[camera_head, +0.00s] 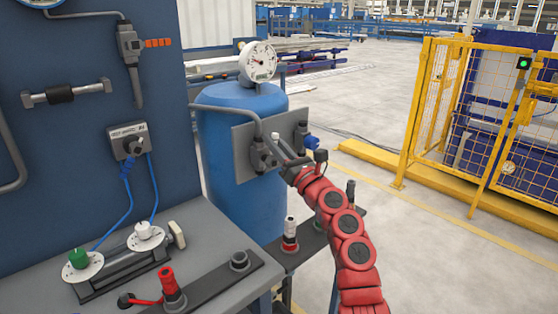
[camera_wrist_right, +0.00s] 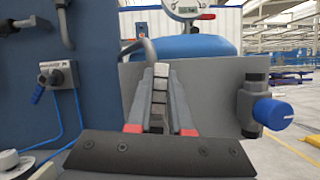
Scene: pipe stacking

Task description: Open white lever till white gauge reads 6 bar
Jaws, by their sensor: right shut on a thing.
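The white gauge (camera_head: 258,62) stands on top of the blue tank (camera_head: 240,105). Its needle shows, but the number is too small to read; in the wrist view the gauge (camera_wrist_right: 187,7) is cut off at the top edge. My right gripper (camera_head: 283,152) is at the grey plate (camera_head: 243,150) in front of the tank. It is shut on the white lever (camera_wrist_right: 160,84), whose pale ridged handle lies between the two fingers in the wrist view. The lever's base is largely hidden behind the gripper. My left gripper is not in view.
A blue-knobbed valve (camera_head: 311,142) sits on the plate just right of my gripper. The bench (camera_head: 205,225) at lower left carries a green knob (camera_head: 78,258), a white knob (camera_head: 145,230) and a red handle (camera_head: 168,283). A yellow fence (camera_head: 455,110) stands right, beyond open floor.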

